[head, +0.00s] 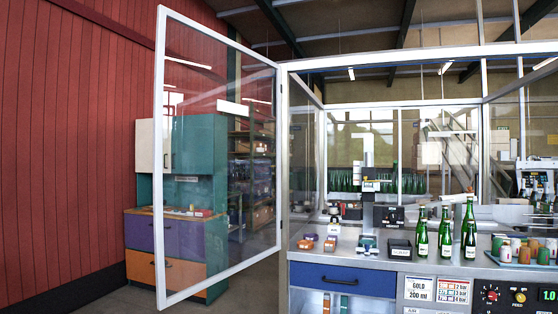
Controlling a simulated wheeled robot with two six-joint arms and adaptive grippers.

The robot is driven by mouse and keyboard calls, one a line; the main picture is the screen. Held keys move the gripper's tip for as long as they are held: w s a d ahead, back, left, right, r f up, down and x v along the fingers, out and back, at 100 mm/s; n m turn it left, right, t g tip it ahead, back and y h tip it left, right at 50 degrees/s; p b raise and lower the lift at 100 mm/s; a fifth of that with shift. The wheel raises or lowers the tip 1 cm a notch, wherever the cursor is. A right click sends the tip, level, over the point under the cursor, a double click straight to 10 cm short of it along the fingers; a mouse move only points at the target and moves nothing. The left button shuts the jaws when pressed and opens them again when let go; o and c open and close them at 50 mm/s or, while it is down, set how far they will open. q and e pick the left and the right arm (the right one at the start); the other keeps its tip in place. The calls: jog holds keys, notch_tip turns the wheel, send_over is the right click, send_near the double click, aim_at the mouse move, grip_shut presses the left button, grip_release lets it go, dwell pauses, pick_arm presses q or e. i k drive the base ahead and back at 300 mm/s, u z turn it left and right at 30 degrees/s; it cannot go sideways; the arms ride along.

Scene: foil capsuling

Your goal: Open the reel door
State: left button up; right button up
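A large clear door with a pale metal frame (160,150) stands swung wide open at the left of the machine enclosure. Its hinge side meets the enclosure's corner post (284,160), and its free edge points toward me and to the left. A small dark handle shows on the free edge. No label names it, so I cannot tell for sure that it is the reel door. No foil reel can be made out. Neither of my grippers is in view.
Green bottles (446,240) stand on the steel worktop (345,258), with colored capsules (506,252) to their right. A blue drawer (342,279) and a control panel (510,294) are below. A teal cabinet (200,150) shows through the door. Floor below the door looks clear.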

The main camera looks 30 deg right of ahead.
aim_at(353, 135)
jog(key=u, duration=0.4)
jog(key=i, duration=4.3)
jog(key=z, duration=2.25)
jog(key=i, duration=8.25)
